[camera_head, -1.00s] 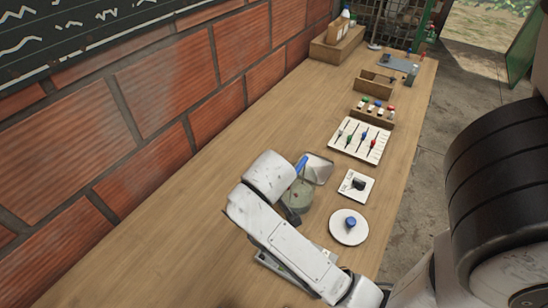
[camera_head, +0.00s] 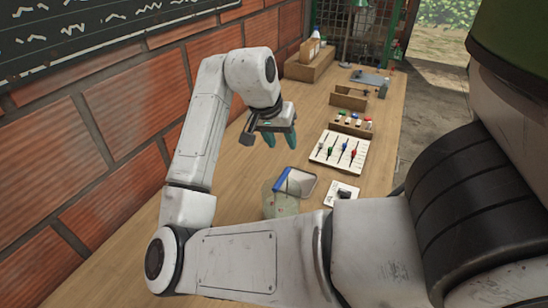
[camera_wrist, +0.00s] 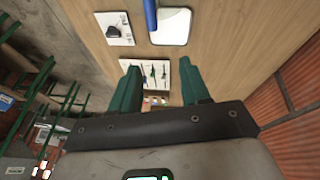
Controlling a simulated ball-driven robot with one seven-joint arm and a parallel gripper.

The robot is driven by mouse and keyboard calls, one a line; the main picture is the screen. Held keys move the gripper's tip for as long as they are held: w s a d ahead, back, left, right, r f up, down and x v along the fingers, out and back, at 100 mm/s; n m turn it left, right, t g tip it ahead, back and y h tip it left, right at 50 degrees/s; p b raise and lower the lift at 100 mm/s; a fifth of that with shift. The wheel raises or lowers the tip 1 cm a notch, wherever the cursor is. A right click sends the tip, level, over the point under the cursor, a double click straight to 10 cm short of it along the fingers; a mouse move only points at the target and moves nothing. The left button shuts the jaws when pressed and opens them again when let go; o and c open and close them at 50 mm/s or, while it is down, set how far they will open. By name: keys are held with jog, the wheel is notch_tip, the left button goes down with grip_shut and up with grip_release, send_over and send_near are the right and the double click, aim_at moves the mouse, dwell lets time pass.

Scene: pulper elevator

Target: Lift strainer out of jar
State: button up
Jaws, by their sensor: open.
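A pale, cloudy greenish jar (camera_head: 281,204) stands on the bench in the head view, its lower part cut off by my arm. A blue handle (camera_head: 283,180) stands at the jar's top; I take it as the strainer's, whose mesh I cannot make out. The blue handle also shows at the top of the wrist view (camera_wrist: 150,14). A pale rectangular tray (camera_head: 301,184) lies just beside the jar. My gripper (camera_head: 280,138), with two green fingers, is open and empty, pointing down above the bench, beyond and apart from the jar.
A white card with a dark item (camera_head: 342,193) lies right of the tray. A white board with coloured sliders (camera_head: 339,151) and a wooden rack (camera_head: 352,124) stand farther back. The brick wall (camera_head: 110,120) borders the bench on the left. Bare wood lies between wall and jar.

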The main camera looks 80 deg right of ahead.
aim_at(280, 179)
jog(key=a+f+y, duration=0.1)
jog(key=f, duration=0.2)
jog(key=s+a+f+m+y, duration=0.1)
jog(key=a+f, duration=0.1)
jog(key=f, duration=0.2)
jog(key=a+f+y+b, duration=0.1)
jog(key=f+y, duration=0.1)
jog(key=f, duration=0.2)
jog(key=shift+s+a+f+m, duration=0.2)
jog(key=shift+a+f+m, duration=0.1)
jog(key=shift+a, duration=0.1)
jog(key=shift+c, duration=0.2)
grip_shut()
jog(key=shift+r, duration=0.15)
